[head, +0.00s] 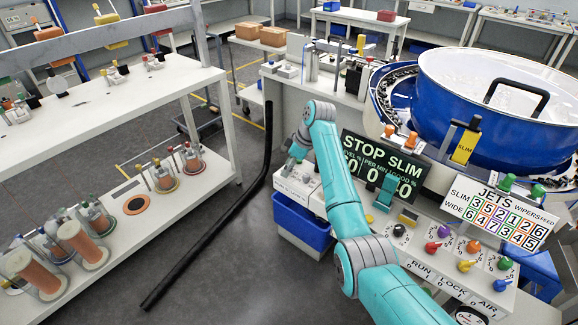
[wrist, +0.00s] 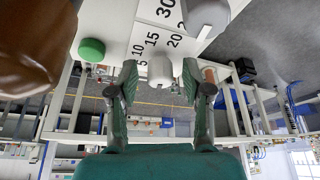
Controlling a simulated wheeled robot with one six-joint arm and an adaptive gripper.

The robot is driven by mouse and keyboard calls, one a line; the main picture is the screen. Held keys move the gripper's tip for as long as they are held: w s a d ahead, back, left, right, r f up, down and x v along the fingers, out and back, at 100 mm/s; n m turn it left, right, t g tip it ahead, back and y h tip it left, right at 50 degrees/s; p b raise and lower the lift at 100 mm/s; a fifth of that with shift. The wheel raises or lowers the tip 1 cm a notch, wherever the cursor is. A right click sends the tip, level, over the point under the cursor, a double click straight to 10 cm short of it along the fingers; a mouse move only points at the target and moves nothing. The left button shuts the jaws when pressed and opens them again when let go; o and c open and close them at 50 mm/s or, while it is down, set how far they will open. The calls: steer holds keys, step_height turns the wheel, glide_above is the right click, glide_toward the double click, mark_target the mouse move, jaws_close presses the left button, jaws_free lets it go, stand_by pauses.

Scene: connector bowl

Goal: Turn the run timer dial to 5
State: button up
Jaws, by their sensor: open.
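In the wrist view a small pale dial (wrist: 160,71) sits between the two fingers of my gripper (wrist: 160,82). Printed numbers, including 10, 15 and 20, curve around the dial on a white panel (wrist: 145,14). My gripper is open, with one finger on each side of the dial; I see gaps, and contact is not clear. I cannot make out where the dial points. In the head view my gripper (head: 293,160) is low over a white box (head: 297,184) left of the sign; the dial is hidden there.
A green button (wrist: 91,50) and a larger grey knob (wrist: 208,12) are near the dial. A blurred brown shape (wrist: 35,45) fills the wrist view's upper left. In the head view a blue bin (head: 302,228) is below the box, and a STOP SLIM sign (head: 375,150) stands right.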

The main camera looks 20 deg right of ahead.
jaws_close()
steer(key=shift+m, duration=0.3)
steer(key=m+t+h, duration=0.1)
steer(key=m, duration=0.2)
steer(key=shift+m, duration=0.3)
steer(key=m+t+h, duration=0.1)
steer(key=m+h, duration=0.1)
steer(key=m, duration=0.3)
steer(key=shift+m, duration=0.4)
jaws_free()
